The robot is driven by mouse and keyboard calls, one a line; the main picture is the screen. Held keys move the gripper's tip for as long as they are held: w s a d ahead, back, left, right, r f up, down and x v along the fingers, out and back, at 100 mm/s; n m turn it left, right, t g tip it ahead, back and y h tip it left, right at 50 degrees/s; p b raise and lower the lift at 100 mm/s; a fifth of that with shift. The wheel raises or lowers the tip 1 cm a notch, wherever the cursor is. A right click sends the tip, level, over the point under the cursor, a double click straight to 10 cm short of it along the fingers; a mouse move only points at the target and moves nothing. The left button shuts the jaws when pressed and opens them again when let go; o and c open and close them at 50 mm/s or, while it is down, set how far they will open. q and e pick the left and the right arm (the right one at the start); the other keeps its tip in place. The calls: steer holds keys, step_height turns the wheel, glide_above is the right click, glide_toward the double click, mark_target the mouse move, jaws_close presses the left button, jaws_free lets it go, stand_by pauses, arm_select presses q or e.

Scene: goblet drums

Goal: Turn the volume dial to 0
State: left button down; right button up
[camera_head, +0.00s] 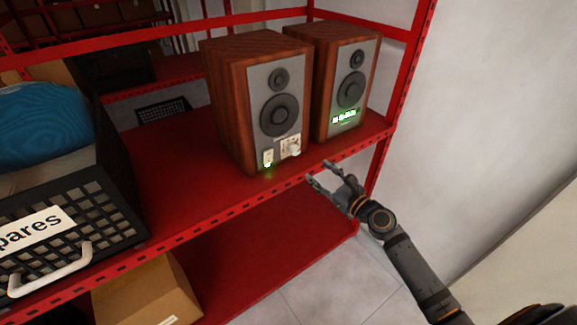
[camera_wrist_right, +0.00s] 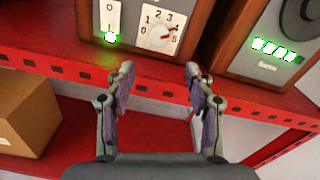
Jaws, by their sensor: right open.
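The volume dial (camera_head: 291,148) sits low on the front of the left wooden speaker (camera_head: 278,120). In the right wrist view the dial (camera_wrist_right: 161,36) has a scale from 0 to 5, and its red pointer is turned to the upper right, near the 4. My right gripper (camera_head: 321,172) is open and empty, in front of the shelf edge, below and to the right of the dial. In the right wrist view the fingertips (camera_wrist_right: 160,74) are spread apart below the dial, not touching it. My left gripper is not in view.
A switch (camera_wrist_right: 111,20) with a green light is left of the dial. A second speaker (camera_head: 345,88) with green bars stands at the right. The red shelf (camera_head: 185,160) has a raised front edge. A black crate (camera_head: 118,180) stands left; a cardboard box (camera_head: 150,292) is below.

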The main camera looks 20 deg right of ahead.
mark_target(297, 152)
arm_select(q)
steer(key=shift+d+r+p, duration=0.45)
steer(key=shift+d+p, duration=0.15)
arm_select(e)
steer(key=x, duration=0.7)
steer(key=r+x, duration=0.1)
steer(key=x, duration=0.2)
steer(key=shift+w+a, duration=0.25)
steer(key=shift+a, duration=0.05)
jaws_close()
